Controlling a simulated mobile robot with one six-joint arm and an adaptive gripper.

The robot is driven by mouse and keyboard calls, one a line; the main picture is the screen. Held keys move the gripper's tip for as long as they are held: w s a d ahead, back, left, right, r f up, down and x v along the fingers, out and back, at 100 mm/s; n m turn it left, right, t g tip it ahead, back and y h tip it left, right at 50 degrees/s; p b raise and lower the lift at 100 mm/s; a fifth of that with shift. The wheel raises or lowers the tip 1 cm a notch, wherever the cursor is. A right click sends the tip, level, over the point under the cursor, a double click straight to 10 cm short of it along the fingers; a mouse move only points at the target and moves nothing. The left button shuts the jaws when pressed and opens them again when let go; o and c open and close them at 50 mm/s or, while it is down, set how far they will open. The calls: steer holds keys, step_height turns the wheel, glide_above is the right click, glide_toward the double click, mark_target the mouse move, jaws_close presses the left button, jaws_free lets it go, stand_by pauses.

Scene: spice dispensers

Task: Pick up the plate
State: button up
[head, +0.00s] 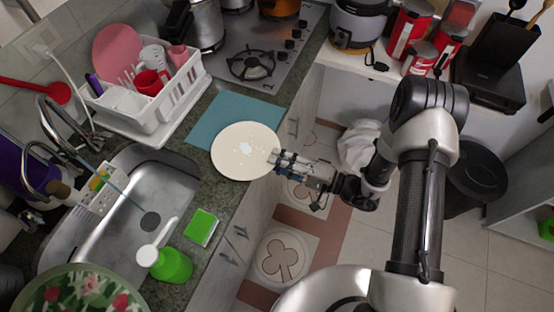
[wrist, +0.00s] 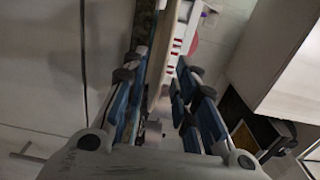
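The plate (head: 240,158) is round and cream-white with pale marks near its middle. In the head view it lies over part of a teal mat (head: 217,108) and the dark counter, with its right side at the counter's front edge. My gripper (head: 275,160) is at the plate's right rim, its fingertips overlapping the rim in this view. In the wrist view my gripper (wrist: 155,75) has its blue-padded fingers apart. A pale strip, apparently the plate's edge (wrist: 157,80), shows between them. I cannot tell whether either finger touches it.
A white dish rack (head: 165,100) with cups and a pink plate stands at the upper left. A gas hob (head: 275,45) is beyond the mat.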

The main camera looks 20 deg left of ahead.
jaws_close()
stand_by(0.6)
steer(key=shift+r, duration=0.1)
stand_by(0.6)
step_height(320, 180, up, 2)
steer(key=shift+r+p, duration=0.2)
steer(key=shift+p, duration=0.6)
steer(key=d+r+p, duration=0.1)
steer(key=d+r, duration=0.1)
steer(key=d, duration=0.5)
steer(key=s+d+r, duration=0.1)
steer(key=d+r, duration=0.2)
steer(key=d, duration=0.4)
steer(key=shift+p, duration=0.35)
